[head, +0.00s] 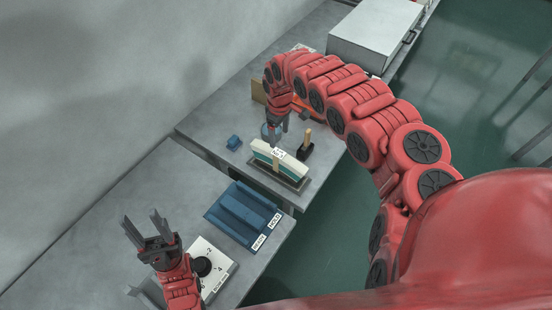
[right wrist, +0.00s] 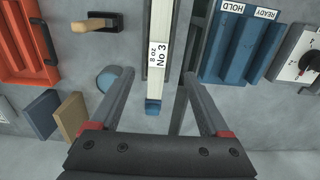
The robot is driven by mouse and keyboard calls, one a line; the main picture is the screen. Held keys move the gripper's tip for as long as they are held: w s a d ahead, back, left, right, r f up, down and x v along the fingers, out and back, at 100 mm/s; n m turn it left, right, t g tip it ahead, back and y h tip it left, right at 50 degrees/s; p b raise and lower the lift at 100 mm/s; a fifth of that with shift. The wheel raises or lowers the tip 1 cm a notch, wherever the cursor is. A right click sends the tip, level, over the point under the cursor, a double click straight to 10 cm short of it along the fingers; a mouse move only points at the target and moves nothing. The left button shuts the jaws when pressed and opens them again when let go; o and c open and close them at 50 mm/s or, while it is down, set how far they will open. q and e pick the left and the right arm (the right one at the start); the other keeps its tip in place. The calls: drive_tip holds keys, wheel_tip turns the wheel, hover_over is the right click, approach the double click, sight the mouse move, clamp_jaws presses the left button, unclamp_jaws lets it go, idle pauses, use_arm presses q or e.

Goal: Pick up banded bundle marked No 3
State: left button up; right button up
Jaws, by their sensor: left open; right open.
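The banded bundle (right wrist: 157,80) is long and pale, with a white label reading No 3 across it. It also shows in the head view (head: 293,169), lying in a dark holder (head: 303,184) on the far table. My right gripper (right wrist: 156,78) is open above the bundle. In the right wrist view its two fingers lie on either side of the bundle's near end, and I cannot tell how far above it they are. A blue piece shows at that end. My left gripper (head: 142,222) is open and empty over the near table, away from the bundle.
A wood-handled black block (head: 305,150) stands close right of the bundle. A blue tray marked HOLD and READY (head: 243,212) and a dial plate (head: 215,262) lie on the near table. A small blue block (head: 233,142), an orange tray (right wrist: 28,45) and a grey box (head: 375,35) are on the far table.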

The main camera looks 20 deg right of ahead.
hover_over(279, 153)
drive_tip(key=f, duration=0.4)
drive_tip(key=shift+s+a+f+b, duration=0.2)
drive_tip(key=shift+s+a+b, duration=0.15)
drive_tip(key=shift+s, duration=0.05)
drive_tip(key=f+b, duration=0.1)
drive_tip(key=f, duration=0.1)
drive_tip(key=f+b, duration=0.2)
drive_tip(key=f, duration=0.1)
drive_tip(key=shift+w+d+f+b, duration=0.1)
drive_tip(key=shift+w+d+b, duration=0.1)
drive_tip(key=shift+b, duration=0.1)
drive_tip(key=f+b, duration=0.2)
drive_tip(key=f, duration=0.1)
drive_tip(key=f+b, duration=0.2)
drive_tip(key=b, duration=0.1)
drive_tip(key=shift+w+f, duration=0.2)
drive_tip(key=shift+f, duration=0.2)
drive_tip(key=shift+r, duration=0.15)
drive_tip(key=shift+c, duration=0.7)
drive_tip(key=shift+s, duration=0.1)
clamp_jaws()
